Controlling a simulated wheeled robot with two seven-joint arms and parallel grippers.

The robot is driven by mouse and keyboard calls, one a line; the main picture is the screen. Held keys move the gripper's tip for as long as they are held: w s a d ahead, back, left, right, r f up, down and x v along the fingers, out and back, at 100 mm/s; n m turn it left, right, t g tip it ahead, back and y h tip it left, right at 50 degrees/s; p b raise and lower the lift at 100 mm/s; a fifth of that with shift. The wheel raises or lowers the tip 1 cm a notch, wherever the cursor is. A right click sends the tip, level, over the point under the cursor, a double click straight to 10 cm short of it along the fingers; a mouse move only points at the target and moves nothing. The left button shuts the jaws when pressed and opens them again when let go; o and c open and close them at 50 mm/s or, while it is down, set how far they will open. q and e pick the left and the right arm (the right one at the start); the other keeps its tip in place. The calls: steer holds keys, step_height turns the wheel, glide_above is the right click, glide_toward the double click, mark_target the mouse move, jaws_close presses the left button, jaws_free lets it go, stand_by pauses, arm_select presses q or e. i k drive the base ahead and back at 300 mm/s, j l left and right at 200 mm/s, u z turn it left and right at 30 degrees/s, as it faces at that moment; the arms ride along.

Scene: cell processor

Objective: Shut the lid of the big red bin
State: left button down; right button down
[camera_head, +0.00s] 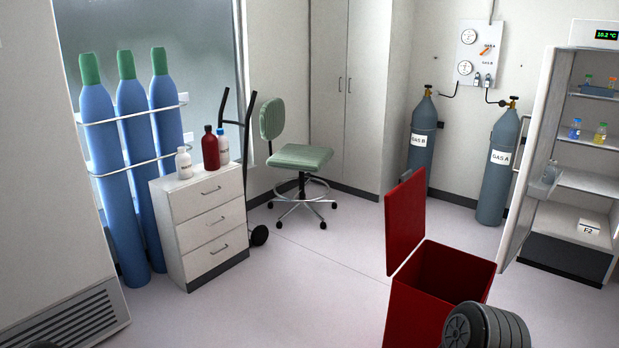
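The big red bin (431,287) stands on the floor at the lower right of the head view. Its red lid (405,222) is open and stands nearly upright along the bin's left side. The bin's mouth is uncovered and its dark red inside shows. A grey ribbed round part, which looks like part of my arm, covers the bin's lower right side. Neither of my grippers shows in this view, so their distance from the lid cannot be told.
A fridge with an open door (535,160) stands right of the bin. Gas cylinders (500,165) stand behind it. A green swivel chair (300,157), a white drawer unit (206,220) and blue cylinders (130,170) are to the left. The floor left of the bin is clear.

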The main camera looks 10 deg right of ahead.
mark_target(404, 205)
steer(key=i+l+z, duration=0.2)
steer(key=i+z, duration=0.2)
steer(key=i, duration=0.25)
steer(key=i+z, duration=0.35)
steer(key=i, duration=0.25)
steer(key=i+j+z, duration=0.2)
steer(key=i+z, duration=0.2)
steer(key=i, duration=0.25)
steer(key=i+j+z, duration=0.15)
steer(key=i, duration=0.4)
